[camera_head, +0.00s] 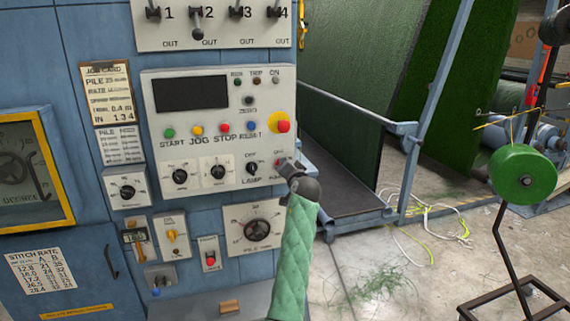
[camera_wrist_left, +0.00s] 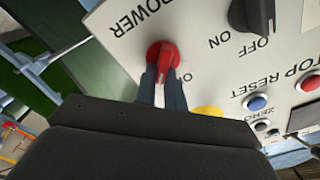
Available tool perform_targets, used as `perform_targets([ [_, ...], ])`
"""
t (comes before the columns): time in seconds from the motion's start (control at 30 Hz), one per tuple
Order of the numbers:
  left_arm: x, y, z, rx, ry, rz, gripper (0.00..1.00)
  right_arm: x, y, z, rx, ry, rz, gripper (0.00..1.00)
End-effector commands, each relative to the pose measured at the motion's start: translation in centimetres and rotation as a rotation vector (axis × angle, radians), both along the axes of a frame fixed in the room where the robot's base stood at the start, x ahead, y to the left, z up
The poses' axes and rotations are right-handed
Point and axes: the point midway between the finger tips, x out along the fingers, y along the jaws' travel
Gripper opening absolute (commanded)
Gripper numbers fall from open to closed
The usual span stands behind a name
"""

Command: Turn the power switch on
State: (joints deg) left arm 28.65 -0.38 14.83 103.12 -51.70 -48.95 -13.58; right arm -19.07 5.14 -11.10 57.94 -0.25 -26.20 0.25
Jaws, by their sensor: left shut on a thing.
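The red power switch (camera_wrist_left: 162,56) is a rotary knob on the pale control panel (camera_wrist_left: 120,45), beside the word POWER. An "O" mark shows just beside the knob, and other marks around it are hidden. My left gripper (camera_wrist_left: 163,82) is shut on the knob, with one finger on each side. My right gripper is in neither view.
The black lamp switch (camera_head: 252,168) is just left of the gripper. A red emergency button on yellow (camera_head: 281,124) is above it. Coloured push buttons (camera_head: 197,129) line the panel. A green spool on a stand (camera_head: 523,172) is at right. Loose strands (camera_head: 385,285) lie on the floor.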

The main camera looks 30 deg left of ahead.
Motion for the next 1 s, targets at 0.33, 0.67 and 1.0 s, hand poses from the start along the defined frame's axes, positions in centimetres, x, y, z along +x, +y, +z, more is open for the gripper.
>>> perform_targets([
  [0.33, 0.2, -0.2, -0.1, 0.214, 0.249, -0.001, 0.0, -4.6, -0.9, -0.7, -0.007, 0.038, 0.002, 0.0],
  [0.67, 0.4, -0.3, -0.5, 0.393, 0.46, -0.001, 0.0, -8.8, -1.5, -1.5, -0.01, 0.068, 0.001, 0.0],
  [1.0, 0.4, -0.3, -0.9, 0.501, 0.586, -0.002, 0.0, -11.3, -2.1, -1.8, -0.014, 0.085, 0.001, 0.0],
])
